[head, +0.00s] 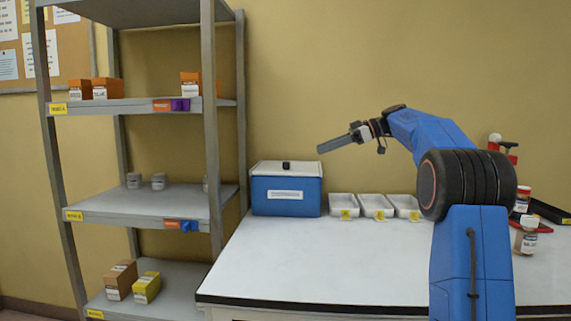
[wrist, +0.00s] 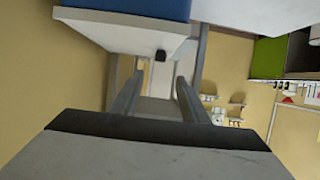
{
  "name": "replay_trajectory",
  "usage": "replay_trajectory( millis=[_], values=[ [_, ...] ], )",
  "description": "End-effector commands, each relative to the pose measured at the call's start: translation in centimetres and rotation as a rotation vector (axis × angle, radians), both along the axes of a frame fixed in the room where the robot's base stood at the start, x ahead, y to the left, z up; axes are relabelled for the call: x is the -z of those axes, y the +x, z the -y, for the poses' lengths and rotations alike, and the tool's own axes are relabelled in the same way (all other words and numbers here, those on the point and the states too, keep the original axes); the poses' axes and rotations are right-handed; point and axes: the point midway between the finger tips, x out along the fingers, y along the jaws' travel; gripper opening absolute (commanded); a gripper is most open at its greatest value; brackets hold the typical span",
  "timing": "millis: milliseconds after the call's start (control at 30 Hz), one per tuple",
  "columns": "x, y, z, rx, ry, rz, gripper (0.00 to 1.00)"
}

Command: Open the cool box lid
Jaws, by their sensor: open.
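The cool box (head: 286,200) is blue with a white lid (head: 270,168) and a white label on its front. It stands at the left end of the table against the wall, and the lid is shut. A small black handle (head: 286,165) sits at the lid's front edge. My gripper (head: 320,148) is open and empty, in the air above and to the right of the box, pointing left. In the wrist view the picture looks upside down; the blue box (wrist: 150,8), white lid (wrist: 120,30) and black handle (wrist: 161,55) show beyond the two fingers (wrist: 157,100). The gripper does not touch the box.
Three white trays (head: 376,206) with yellow labels stand right of the box. Jars (head: 526,236) and a red-and-black item stand at the table's right. A grey shelf (head: 150,203) with boxes and jars stands at left. The table's front middle is clear.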

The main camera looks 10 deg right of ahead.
Motion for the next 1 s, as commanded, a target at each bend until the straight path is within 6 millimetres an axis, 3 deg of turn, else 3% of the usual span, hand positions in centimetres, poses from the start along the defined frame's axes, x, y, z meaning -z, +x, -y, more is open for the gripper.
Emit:
replay_trajectory(
  millis=[700, 1000],
  values=[
    [4.8, 3.5, -11.0, -0.002, -0.001, -0.001, 0.41],
    [5.6, 4.2, -13.0, -0.001, 0.000, 0.000, 0.41]
  ],
)
